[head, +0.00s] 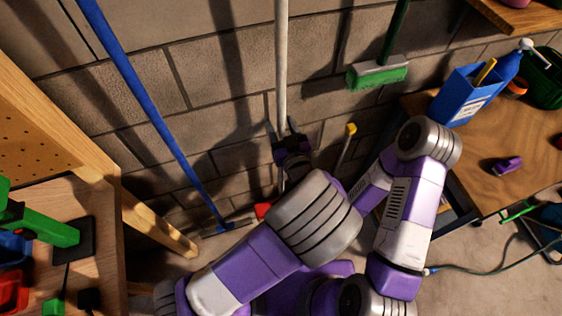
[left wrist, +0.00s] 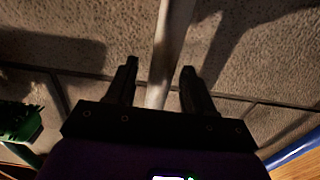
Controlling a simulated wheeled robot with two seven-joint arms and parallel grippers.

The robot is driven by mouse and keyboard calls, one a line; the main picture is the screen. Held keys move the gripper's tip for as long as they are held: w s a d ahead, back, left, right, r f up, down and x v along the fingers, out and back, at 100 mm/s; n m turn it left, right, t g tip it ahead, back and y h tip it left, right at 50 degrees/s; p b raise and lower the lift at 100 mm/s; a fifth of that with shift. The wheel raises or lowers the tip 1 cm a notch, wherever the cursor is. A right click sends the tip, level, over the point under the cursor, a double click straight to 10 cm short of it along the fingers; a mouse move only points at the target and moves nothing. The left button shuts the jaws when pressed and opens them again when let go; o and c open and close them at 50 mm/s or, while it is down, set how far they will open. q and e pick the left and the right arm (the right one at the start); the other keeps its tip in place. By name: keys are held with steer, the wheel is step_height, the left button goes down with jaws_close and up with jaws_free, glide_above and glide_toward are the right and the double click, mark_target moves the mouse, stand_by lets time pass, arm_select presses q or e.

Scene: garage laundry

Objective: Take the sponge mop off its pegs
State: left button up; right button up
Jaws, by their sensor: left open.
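A long pale pole (head: 282,60) runs upright along the block wall and leaves the top of the head view. Its lower part is hidden behind my left gripper and wrist, so no mop head shows clearly on it. The pegs are not visible. My left gripper (head: 291,138) is open at the pole, fingers pointing up in the head view. In the left wrist view the pole (left wrist: 172,40) passes between the two fingertips (left wrist: 160,75), with a gap on each side. My right arm shows at the right, folded, but its gripper is out of sight.
A blue-handled tool (head: 150,105) leans at the left. A green-headed tool (head: 377,75) hangs to the right. A wooden workbench (head: 85,200) stands left; a wooden table (head: 470,140) with a blue box (head: 465,95) stands right. A small red object (head: 262,211) is below the gripper.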

arm_select(q)
steer(key=shift+x, duration=1.15)
jaws_close()
stand_by(0.5)
